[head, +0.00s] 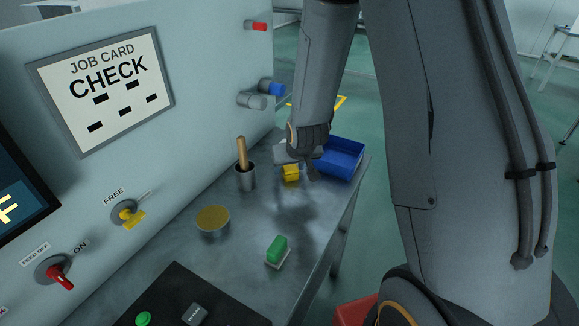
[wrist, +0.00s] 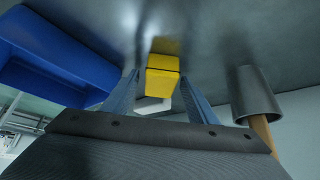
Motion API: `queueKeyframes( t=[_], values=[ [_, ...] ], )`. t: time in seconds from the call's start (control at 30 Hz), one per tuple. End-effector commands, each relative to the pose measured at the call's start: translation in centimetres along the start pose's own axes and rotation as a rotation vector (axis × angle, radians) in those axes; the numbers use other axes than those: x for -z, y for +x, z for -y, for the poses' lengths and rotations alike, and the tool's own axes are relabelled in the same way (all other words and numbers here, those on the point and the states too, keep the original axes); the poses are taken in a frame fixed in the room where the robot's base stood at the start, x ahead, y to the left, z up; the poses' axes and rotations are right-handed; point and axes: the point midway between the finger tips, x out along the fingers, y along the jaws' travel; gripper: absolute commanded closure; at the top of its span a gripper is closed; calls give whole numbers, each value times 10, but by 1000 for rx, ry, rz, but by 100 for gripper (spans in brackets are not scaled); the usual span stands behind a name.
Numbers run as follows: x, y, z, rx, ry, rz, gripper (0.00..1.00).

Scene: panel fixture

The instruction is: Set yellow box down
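The yellow box (head: 291,173) is at the far part of the grey worktop, left of the blue bin. In the wrist view the yellow box (wrist: 162,72) sits between my two fingers, with its yellow reflection on the worktop close by it. My gripper (wrist: 160,76) points down at the box. The fingers stand on both sides of it; a narrow gap seems to show on the left side, so they look open around it. In the head view my gripper (head: 303,165) is partly hidden by my own wrist.
A blue bin (head: 343,158) stands right of the gripper. A metal cup with a wooden handle (head: 245,176) is to the left. A round yellow-topped dish (head: 213,219) and a green block on a white base (head: 277,248) are nearer. The panel wall (head: 200,60) rises at left.

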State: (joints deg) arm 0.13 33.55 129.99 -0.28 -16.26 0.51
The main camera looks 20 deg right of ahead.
Motion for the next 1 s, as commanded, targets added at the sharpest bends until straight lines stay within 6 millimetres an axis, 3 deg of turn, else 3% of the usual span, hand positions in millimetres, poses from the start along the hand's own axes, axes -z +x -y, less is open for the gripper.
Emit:
queueKeyframes(
  t=[0.37, 1.0],
  values=[
    [2, -12, 0, 0, 0, 0, 47],
    [3, -104, 0, 0, 0, -3, 47]
  ],
)
